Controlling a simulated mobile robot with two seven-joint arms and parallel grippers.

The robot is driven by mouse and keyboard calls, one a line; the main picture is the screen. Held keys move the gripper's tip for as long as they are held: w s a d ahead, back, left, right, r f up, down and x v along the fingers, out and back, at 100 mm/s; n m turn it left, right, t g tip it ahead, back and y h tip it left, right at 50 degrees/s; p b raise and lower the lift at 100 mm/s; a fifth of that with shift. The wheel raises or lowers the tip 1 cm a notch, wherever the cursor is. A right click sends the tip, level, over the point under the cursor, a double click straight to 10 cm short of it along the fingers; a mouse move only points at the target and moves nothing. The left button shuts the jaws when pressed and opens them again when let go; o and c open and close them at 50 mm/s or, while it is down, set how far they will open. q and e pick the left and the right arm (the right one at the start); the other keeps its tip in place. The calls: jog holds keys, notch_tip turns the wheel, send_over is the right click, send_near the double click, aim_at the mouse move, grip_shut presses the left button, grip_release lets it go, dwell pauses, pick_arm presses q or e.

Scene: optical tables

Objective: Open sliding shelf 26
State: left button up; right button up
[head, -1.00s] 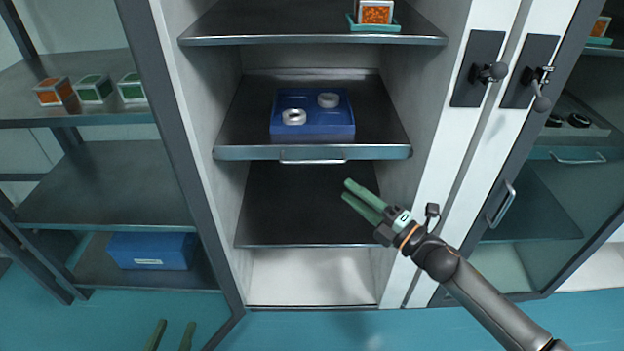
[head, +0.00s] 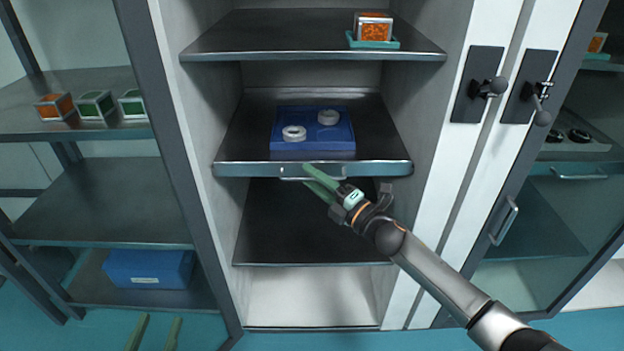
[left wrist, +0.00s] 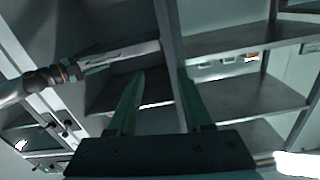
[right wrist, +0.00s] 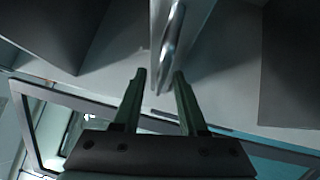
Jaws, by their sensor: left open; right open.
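The sliding shelf (head: 235,169) is a dark metal shelf in the open cabinet, with a thin bar handle (head: 290,179) on its front edge. My right gripper (head: 306,175) is open at the handle, and its fingertips cover part of it. In the right wrist view the silver handle (right wrist: 171,45) lies ahead, in line with the gap between the open fingers (right wrist: 160,72). I cannot tell whether it is between them. My left gripper (head: 160,319) is open and empty low at the left, away from the shelf; its fingers also show in the left wrist view (left wrist: 160,75).
A blue tray (head: 312,154) with two white rings rests on the shelf. A teal tray (head: 373,43) with an orange-filled box stands on the shelf above. Open glass doors flank the cabinet, with lock handles (head: 488,87) at right. A blue box (head: 150,268) sits low left.

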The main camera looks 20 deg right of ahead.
jog(key=shift+w+a, duration=0.15)
jog(key=shift+w, duration=0.05)
grip_shut()
dwell(0.3)
dwell(1.1)
